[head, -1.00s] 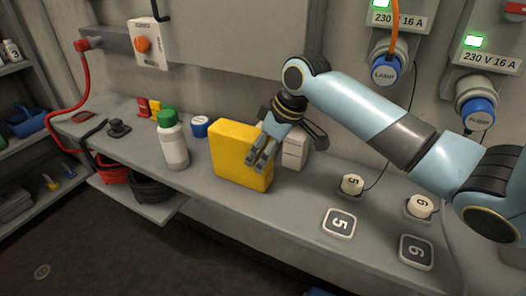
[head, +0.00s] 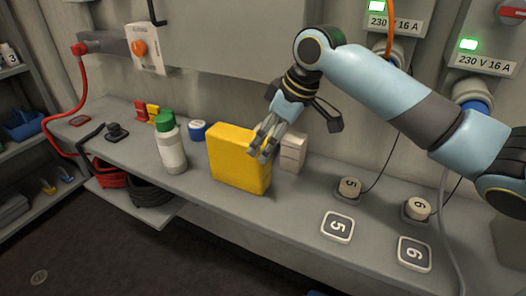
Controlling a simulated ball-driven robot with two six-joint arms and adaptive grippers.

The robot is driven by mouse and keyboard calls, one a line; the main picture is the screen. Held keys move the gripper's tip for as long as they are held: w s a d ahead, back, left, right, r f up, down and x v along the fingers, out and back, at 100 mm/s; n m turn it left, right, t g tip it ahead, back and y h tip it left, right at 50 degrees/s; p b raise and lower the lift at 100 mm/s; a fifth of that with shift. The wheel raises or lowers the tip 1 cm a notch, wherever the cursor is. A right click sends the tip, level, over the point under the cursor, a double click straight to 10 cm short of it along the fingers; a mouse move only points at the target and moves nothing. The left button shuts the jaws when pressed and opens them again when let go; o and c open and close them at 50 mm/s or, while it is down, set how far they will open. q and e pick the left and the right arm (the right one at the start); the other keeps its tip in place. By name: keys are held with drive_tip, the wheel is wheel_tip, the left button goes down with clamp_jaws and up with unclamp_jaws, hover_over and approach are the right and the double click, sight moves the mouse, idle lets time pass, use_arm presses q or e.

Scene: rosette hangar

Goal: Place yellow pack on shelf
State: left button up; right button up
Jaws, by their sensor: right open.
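The yellow pack (head: 236,160) is a block standing upright on the grey bench, near its middle. My right gripper (head: 262,152) comes in from the right and points down at the pack's upper right edge. Its fingers overlap the pack's right side in the picture; I cannot tell whether they touch it. The gripper is open. A shelf unit (head: 36,152) stands at the far left, with a bottle, a blue bin and other items on its boards. My left gripper is not in view.
A white bottle with a green cap (head: 171,147) stands just left of the pack, and a blue-lidded jar (head: 197,130) behind it. A white box (head: 292,152) is close on the right. Numbered knobs (head: 347,190) and plates sit farther right. The bench front is clear.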

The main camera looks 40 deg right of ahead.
drive_tip(key=a+v, duration=0.1)
drive_tip(key=v, duration=0.5)
drive_tip(key=shift+d, duration=0.5)
drive_tip(key=shift+s, duration=0.1)
